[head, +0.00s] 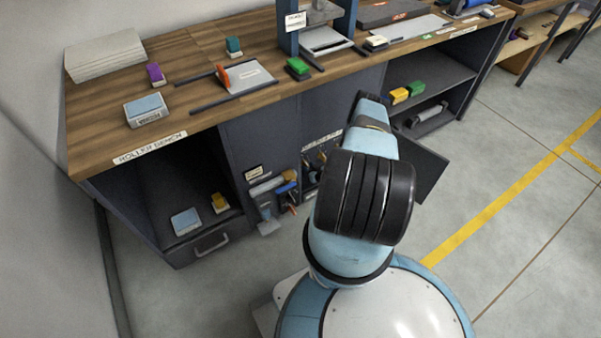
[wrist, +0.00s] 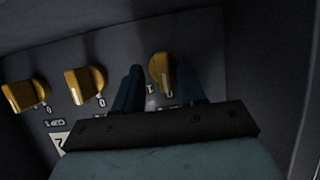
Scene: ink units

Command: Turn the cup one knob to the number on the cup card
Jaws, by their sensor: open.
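In the wrist view three yellow knobs sit in a row on a dark panel: a left knob (wrist: 25,94), a middle knob (wrist: 84,85) and a right knob (wrist: 162,70). My gripper (wrist: 160,72) is open, with one finger on each side of the right knob. I cannot tell whether the fingers touch it. White number marks show beside the knobs.
The roller bench (head: 190,55) carries a paper stack, ink pads and coloured blocks. Below it are an open shelf (head: 170,200), hanging tools (head: 275,195) and an open cabinet door (head: 424,165) beside my arm. The floor (head: 500,210) at right is clear.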

